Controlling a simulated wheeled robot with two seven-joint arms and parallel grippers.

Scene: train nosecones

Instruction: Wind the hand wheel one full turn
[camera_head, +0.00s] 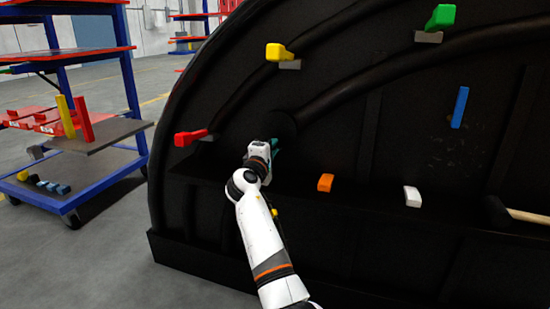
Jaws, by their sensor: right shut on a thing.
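My right arm comes up from the bottom middle, and its white gripper (273,150) is at the black nosecone panel (340,130). The gripper is shut at a dark round shape (281,125), which looks like the hand wheel; its rim and the exact grip are mostly hidden by the gripper and hard to tell against the black. A small teal piece shows right at the fingertips. My left gripper is not in view.
Coloured handles stick out around the panel: red (190,137), yellow (278,52), green (440,17) and blue (460,107). Orange (325,182) and white (412,197) blocks sit on the ledge below. A wooden handle (527,216) lies at right. A blue-framed cart (131,85) stands left.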

